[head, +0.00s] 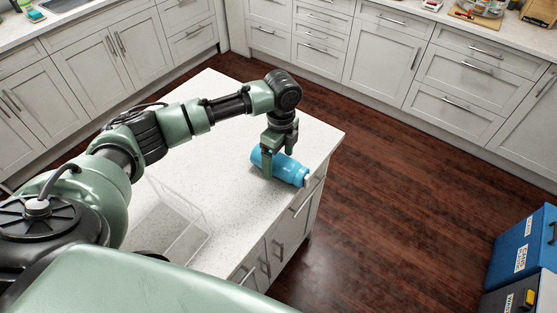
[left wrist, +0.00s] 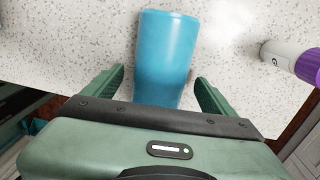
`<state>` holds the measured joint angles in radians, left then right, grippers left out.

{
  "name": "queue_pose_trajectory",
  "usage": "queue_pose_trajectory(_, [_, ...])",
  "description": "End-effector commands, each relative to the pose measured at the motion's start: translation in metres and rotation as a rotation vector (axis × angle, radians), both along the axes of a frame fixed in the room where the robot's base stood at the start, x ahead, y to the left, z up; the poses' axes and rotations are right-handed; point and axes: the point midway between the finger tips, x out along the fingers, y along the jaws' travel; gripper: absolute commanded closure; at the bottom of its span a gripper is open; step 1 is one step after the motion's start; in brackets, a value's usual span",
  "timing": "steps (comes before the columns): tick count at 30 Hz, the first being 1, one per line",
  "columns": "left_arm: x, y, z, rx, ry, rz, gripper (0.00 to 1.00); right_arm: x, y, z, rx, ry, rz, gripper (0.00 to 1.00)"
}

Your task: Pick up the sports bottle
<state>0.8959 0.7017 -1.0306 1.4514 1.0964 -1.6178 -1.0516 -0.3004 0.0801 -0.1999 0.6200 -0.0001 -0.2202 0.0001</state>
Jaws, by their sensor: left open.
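In the left wrist view, the blue body (left wrist: 166,50) lies between the two green fingers of the open left gripper (left wrist: 159,80). A gap shows beside each finger there. The right gripper is not in view.
A clear open bin (head: 205,238) stands on the island, nearer to me. A white and purple object (left wrist: 292,62) lies to the right in the left wrist view. Blue and grey boxes (head: 520,248) stand at the lower right. Wooden floor (head: 400,190) is clear beyond the island.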

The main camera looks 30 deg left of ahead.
Motion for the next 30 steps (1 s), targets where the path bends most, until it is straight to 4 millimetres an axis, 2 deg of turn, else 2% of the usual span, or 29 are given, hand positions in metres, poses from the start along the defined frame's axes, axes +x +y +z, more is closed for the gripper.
queue_pose_trajectory(3, [-0.0006,-0.0001,-0.0073,0.0,-0.001,0.0,0.13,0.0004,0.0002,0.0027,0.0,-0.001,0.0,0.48])
queue_pose_trajectory(9, [-0.0005,-0.0003,-0.0087,0.0,-0.002,-0.001,0.13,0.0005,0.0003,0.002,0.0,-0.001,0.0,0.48])
queue_pose_trajectory(11, [-0.0005,-0.0003,-0.0087,0.0,-0.002,-0.001,0.27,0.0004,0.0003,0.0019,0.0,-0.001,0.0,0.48])
queue_pose_trajectory(18, [-0.0005,-0.0002,-0.0085,0.0,-0.002,-0.001,0.94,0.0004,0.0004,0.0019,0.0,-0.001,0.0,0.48])
queue_pose_trajectory(19, [-0.0001,-0.0002,-0.0078,-0.001,-0.003,-0.001,0.96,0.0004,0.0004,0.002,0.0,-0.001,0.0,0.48])
queue_pose_trajectory(30, [0.0006,-0.0002,-0.0009,-0.001,-0.004,-0.001,0.96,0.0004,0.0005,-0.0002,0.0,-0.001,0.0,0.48])
